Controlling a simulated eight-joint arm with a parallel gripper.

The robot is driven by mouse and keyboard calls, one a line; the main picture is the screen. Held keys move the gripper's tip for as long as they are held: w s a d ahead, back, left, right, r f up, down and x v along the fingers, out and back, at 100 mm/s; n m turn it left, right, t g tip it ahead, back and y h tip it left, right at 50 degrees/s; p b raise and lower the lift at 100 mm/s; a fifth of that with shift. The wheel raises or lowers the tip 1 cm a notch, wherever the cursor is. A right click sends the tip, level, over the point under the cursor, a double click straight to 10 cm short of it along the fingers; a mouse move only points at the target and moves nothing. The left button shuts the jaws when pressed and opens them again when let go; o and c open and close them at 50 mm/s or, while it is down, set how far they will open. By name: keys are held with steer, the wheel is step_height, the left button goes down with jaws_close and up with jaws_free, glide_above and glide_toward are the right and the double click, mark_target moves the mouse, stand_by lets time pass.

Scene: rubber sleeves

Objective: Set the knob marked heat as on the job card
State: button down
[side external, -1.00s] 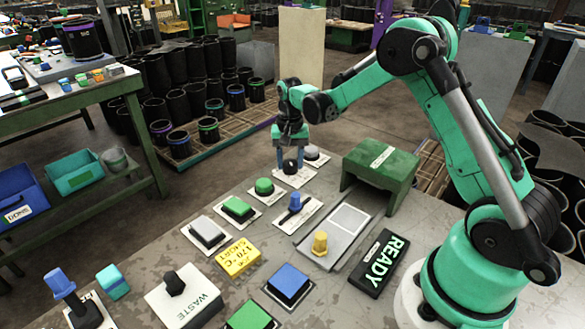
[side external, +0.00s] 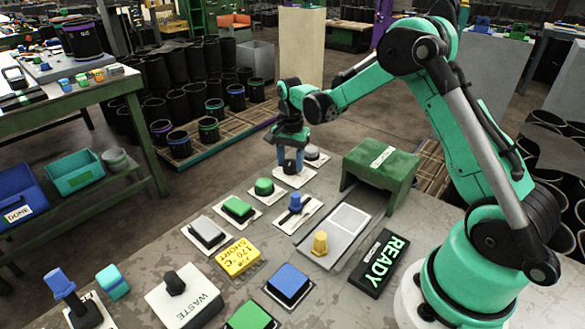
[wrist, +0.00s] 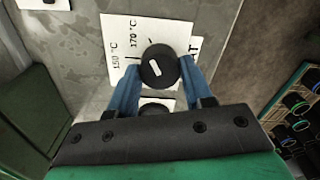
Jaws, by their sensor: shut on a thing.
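The heat knob (wrist: 160,62) is black and round with a white pointer bar. It sits on a white plate (wrist: 118,30) printed "150 °C" and "170 °C", with "AT" showing beside a finger. The pointer bar lies diagonally; which end is its tip I cannot tell. My gripper (wrist: 158,72) is shut on the knob, one blue finger at each side. In the side view the knob (side external: 290,167) is partly hidden by the fingers.
A green button (side external: 264,187), a blue-handled slider (side external: 295,203) and a round grey button (side external: 312,152) stand close to the knob. A green housing (side external: 381,165) is to its right. A black sign (side external: 379,264) reads "READY".

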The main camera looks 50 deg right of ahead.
mark_target(290, 163)
steer(key=shift+c, duration=1.7)
jaws_free()
steer(key=shift+r, duration=2.8)
steer(key=shift+a+r, duration=0.1)
steer(key=shift+r, duration=0.05)
steer(key=s+a+r+n+t, duration=0.3)
steer(key=s+a+n, duration=0.2)
steer(key=s+n, duration=0.1)
steer(key=s+a+r+n+t, duration=0.3)
steer(key=s+a+n+t, duration=0.1)
steer(key=s+a+n, duration=0.2)
steer(key=s+n, duration=0.1)
steer(key=n, duration=0.1)
steer(key=shift+a+r+n, duration=0.2)
steer(key=shift+r+n, duration=0.15)
steer(key=shift+n, duration=0.05)
